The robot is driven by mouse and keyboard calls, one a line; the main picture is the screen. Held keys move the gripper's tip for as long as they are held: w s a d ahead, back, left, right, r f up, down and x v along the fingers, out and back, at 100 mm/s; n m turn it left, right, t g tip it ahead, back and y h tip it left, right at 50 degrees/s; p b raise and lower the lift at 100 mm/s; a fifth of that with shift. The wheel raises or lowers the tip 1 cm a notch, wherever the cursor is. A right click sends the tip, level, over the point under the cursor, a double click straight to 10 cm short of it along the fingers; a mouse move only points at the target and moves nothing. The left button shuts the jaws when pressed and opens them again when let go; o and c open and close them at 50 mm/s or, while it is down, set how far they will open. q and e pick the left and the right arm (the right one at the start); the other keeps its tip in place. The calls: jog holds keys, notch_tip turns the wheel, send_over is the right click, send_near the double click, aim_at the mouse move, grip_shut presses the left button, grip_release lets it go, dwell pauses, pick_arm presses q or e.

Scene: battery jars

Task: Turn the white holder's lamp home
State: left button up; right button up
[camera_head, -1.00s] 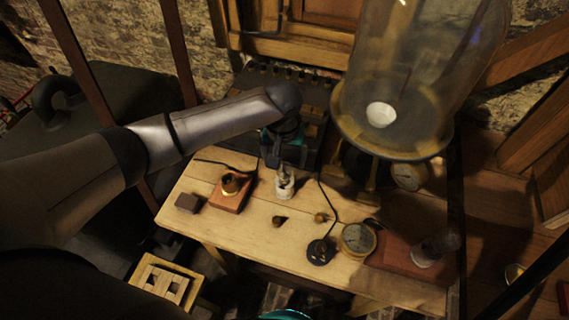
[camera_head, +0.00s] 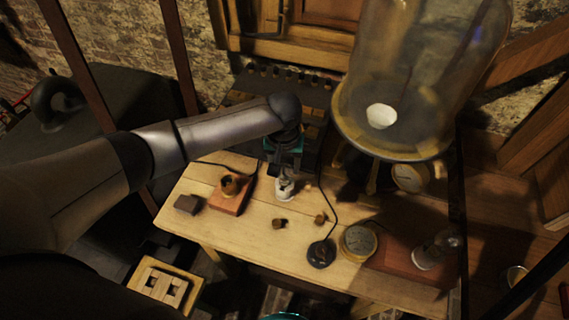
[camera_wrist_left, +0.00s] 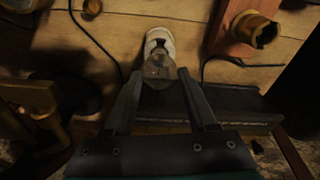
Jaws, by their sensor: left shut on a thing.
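The white holder (camera_head: 285,190) stands on the wooden table below my left gripper. It also shows in the left wrist view (camera_wrist_left: 158,36). A clear glass lamp (camera_wrist_left: 160,69) sits at the holder's mouth, upright as far as I can tell. My left gripper (camera_head: 284,172) is shut on the lamp's glass, with one dark finger on each side in the left wrist view (camera_wrist_left: 160,80). How the lamp's base meets the holder is hidden.
A brass holder (camera_head: 231,185) on a red-brown block is left of the white holder. Small brass pieces (camera_head: 280,223), a black disc with a cord (camera_head: 321,254) and a round dial (camera_head: 359,241) lie in front. A large glass jar (camera_head: 400,80) rises at right.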

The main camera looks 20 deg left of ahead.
pick_arm(q)
grip_shut()
jog(key=m+p, duration=0.1)
jog(key=m, duration=0.1)
jog(key=shift+r+m, duration=0.1)
jog(key=shift+m, duration=0.3)
jog(key=m+p, duration=0.1)
jog(key=m, duration=0.2)
jog(key=shift+m+h, duration=0.3)
jog(key=shift+h, duration=0.1)
jog(key=shift+m, duration=0.6)
jog(key=m, duration=0.5)
jog(key=shift+g+h, duration=0.3)
